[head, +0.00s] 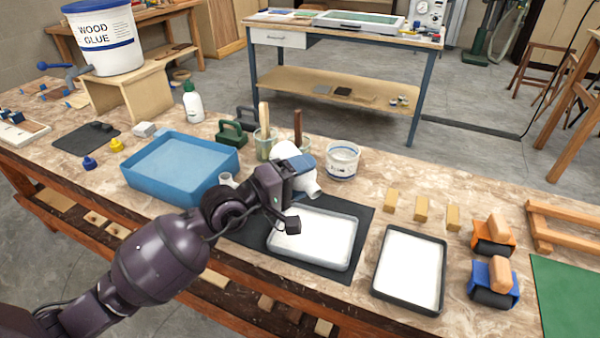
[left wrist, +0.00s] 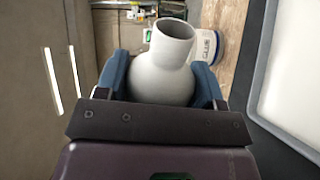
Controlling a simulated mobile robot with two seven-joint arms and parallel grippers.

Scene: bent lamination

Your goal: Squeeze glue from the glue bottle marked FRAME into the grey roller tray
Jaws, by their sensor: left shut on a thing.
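My left gripper (head: 297,172) is shut on a white bottle (head: 309,183), whose wide open spout points down to the right in the head view. In the left wrist view, the round bottle (left wrist: 162,80) sits between the blue finger pads (left wrist: 163,88). I see no FRAME marking on it. A light grey tray (head: 270,243) with a white inside lies on a dark mat, below and just right of the gripper. Its rim also shows in the left wrist view (left wrist: 262,60). The bottle is above the tray's far edge, apart from it. No glue stream shows. My right gripper is out of view.
A dark grey tray (head: 443,270) with a white inside stands to the right. A blue bin (head: 190,185) is at left, a white tub (head: 342,162) behind the bottle. A green-capped white bottle (head: 193,103) stands farther back. Rollers (head: 493,283) are at right.

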